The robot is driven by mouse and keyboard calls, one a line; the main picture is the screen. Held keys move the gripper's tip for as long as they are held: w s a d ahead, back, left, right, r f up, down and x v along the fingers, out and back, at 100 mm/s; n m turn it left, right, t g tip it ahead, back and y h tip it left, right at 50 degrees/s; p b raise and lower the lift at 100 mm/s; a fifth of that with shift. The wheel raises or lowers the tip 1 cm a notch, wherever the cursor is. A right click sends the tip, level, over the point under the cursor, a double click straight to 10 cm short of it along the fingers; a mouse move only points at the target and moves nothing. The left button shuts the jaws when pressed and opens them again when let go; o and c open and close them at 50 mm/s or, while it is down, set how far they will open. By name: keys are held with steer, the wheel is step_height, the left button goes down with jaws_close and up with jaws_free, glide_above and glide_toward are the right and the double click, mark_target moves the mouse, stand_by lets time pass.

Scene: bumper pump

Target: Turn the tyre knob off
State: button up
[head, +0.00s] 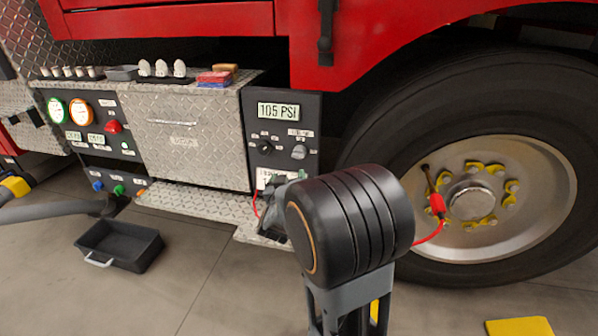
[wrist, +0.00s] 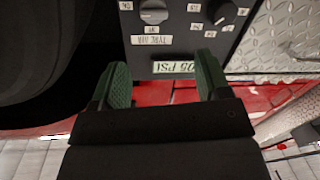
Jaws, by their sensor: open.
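The tyre knob (head: 299,152) is a grey round knob on the dark control panel, below a small label and to the right of a black knob (head: 265,147). In the upside-down wrist view the tyre knob (wrist: 153,12) shows at the top edge, with the "TYRE AIR" label (wrist: 152,40) beside it. Its setting is too small to read surely. My gripper (wrist: 164,80) is open and empty, its green-padded fingers apart and not touching the knob. In the head view my arm largely hides the gripper, in front of the panel's lower part.
The pressure display (head: 278,110) reads 105 PSI above the knobs. A large tyre (head: 400,130) stands right of the panel, with a red hose clip (head: 437,204) at its wheel. A metal step (head: 190,202) juts out below. A black bin (head: 118,246) sits on the floor.

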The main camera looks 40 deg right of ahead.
mark_target(299, 158)
steer(key=shift+h, duration=0.4)
steer(key=b+x, duration=0.1)
steer(key=x, duration=0.3)
steer(key=b+x, duration=0.1)
steer(key=x, duration=0.4)
steer(key=f+b+x, duration=0.1)
steer(key=b+x, duration=0.1)
steer(key=x, duration=0.3)
steer(key=shift+s+d, duration=0.2)
steer(key=shift+d, duration=0.05)
steer(key=c, duration=0.8)
steer(key=shift+r, duration=0.1)
steer(key=shift+c, duration=0.2)
